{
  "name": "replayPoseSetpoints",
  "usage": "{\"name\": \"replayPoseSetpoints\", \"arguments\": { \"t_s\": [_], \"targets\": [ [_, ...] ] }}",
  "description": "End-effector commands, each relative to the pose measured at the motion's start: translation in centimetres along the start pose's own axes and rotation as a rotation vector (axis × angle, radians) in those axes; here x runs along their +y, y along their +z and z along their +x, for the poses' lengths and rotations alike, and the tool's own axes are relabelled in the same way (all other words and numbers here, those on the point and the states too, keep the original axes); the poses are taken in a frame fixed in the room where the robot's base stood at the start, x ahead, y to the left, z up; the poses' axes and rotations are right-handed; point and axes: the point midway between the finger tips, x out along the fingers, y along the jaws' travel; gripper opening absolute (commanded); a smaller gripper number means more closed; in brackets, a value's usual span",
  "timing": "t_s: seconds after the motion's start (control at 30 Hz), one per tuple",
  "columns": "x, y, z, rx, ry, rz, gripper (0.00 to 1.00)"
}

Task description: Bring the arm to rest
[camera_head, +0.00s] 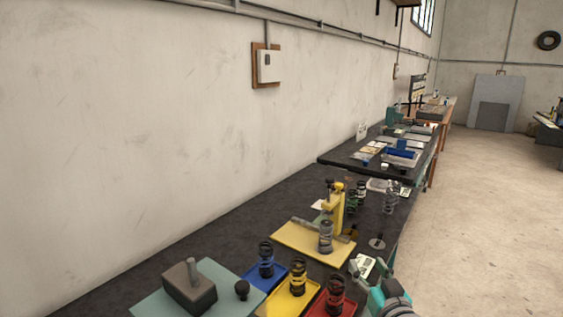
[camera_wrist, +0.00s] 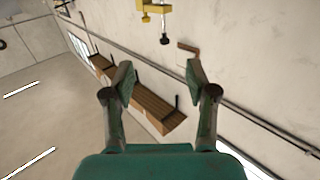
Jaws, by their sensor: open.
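My arm is partly visible in the head view as a teal and grey part at the bottom right, beside the front edge of the dark workbench (camera_head: 190,238). In the wrist view my gripper (camera_wrist: 160,82) is open, with two green fingers spread apart and nothing between them. Behind the fingers are a plain wall, a wooden shelf (camera_wrist: 160,108) and a pipe, all apart from the fingers.
Blue (camera_head: 256,276), yellow (camera_head: 272,293) and red (camera_head: 320,309) trays with springs stand at the bench front. A yellow press (camera_head: 337,207) stands behind them. A grey block (camera_head: 188,290) is at left. The floor (camera_head: 480,200) at right is clear.

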Motion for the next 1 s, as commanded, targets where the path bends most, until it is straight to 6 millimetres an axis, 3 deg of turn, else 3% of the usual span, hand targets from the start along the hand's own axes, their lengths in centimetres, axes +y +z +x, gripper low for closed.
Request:
{"name": "replayPoseSetpoints", "arguments": {
  "t_s": [0.2,0.5,0.7,1.0],
  "targets": [
    [-0.5,6.8,-4.4,-0.036,0.031,0.022,0.57],
    [-1.4,14.6,-12.4,-0.078,0.077,0.038,0.57],
    [-2.1,18.4,-18.4,-0.104,0.100,0.039,0.57],
    [-3.3,21.9,-27.8,-0.146,0.126,0.030,0.57]
  ]
}}
